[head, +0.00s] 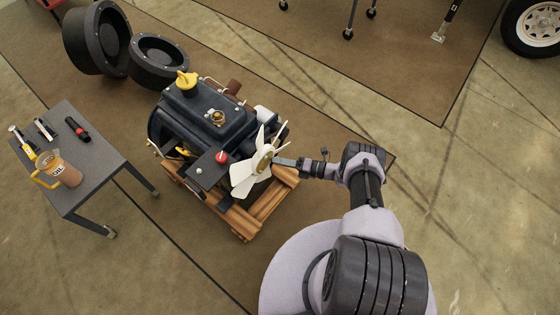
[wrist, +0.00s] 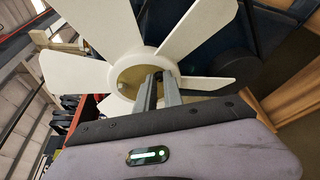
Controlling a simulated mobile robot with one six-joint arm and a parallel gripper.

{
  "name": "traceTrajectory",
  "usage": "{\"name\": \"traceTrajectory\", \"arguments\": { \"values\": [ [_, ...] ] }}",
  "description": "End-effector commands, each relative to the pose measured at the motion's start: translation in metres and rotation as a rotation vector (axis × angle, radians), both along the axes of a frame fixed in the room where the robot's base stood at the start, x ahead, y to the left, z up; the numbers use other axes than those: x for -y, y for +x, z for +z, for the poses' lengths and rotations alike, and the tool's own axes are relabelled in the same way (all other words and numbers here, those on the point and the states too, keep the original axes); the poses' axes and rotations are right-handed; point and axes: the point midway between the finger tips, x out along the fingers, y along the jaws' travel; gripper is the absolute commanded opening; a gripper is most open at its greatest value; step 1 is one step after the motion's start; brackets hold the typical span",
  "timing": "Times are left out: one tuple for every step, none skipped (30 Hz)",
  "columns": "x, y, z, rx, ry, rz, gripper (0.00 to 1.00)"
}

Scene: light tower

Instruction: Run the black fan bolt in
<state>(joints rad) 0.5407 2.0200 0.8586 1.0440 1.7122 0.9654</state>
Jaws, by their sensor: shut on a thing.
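The white fan (head: 243,187) is at the front of the dark blue engine (head: 205,120). It fills much of the wrist view (wrist: 105,30), with its beige hub (wrist: 128,78) behind my fingertips. My gripper (head: 276,161) reaches the hub from the right in the head view. In the wrist view my gripper's two grey fingers (wrist: 160,82) are shut on a small dark piece between them, at the hub; it appears to be the black fan bolt (wrist: 153,86). The fingers hide most of the bolt, and I cannot tell how deep it sits in the hub.
The engine rests on a wooden pallet (head: 240,222). A small grey table (head: 92,165) at the left holds an oil jug (head: 62,170) and several tools. Two black wheel-like parts (head: 97,38) lie behind the engine. Open floor lies to the right.

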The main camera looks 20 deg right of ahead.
Motion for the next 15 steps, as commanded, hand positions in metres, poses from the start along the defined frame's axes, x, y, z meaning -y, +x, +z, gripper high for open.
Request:
{"name": "traceTrajectory", "arguments": {
  "values": [
    [0.0005, -0.0009, -0.0012, -0.011, 0.011, 0.000, 0.00],
    [0.0004, -0.0011, -0.0014, -0.016, 0.019, 0.000, 0.00],
    [0.0004, -0.0010, -0.0015, -0.023, 0.029, 0.000, 0.00],
    [0.0004, -0.0009, -0.0015, -0.028, 0.036, -0.001, 0.00],
    [0.0004, -0.0009, -0.0014, -0.032, 0.042, 0.000, 0.00],
    [0.0004, -0.0008, -0.0013, -0.037, 0.047, -0.001, 0.00],
    [0.0005, -0.0007, -0.0013, -0.040, 0.052, -0.001, 0.00],
    [0.0006, -0.0006, -0.0012, -0.042, 0.054, -0.001, 0.00],
    [0.0007, -0.0004, -0.0012, -0.044, 0.058, -0.001, 0.00],
    [0.0007, -0.0004, -0.0012, -0.045, 0.060, -0.001, 0.00],
    [0.0007, -0.0004, -0.0012, -0.047, 0.062, -0.001, 0.00],
    [0.0007, -0.0004, -0.0012, -0.047, 0.062, -0.001, 0.00],
    [0.0007, -0.0004, -0.0012, -0.048, 0.063, -0.001, 0.00],
    [0.0007, -0.0004, -0.0012, -0.049, 0.064, -0.001, 0.00],
    [0.0006, -0.0004, -0.0011, -0.049, 0.064, -0.001, 0.00]
  ]
}}
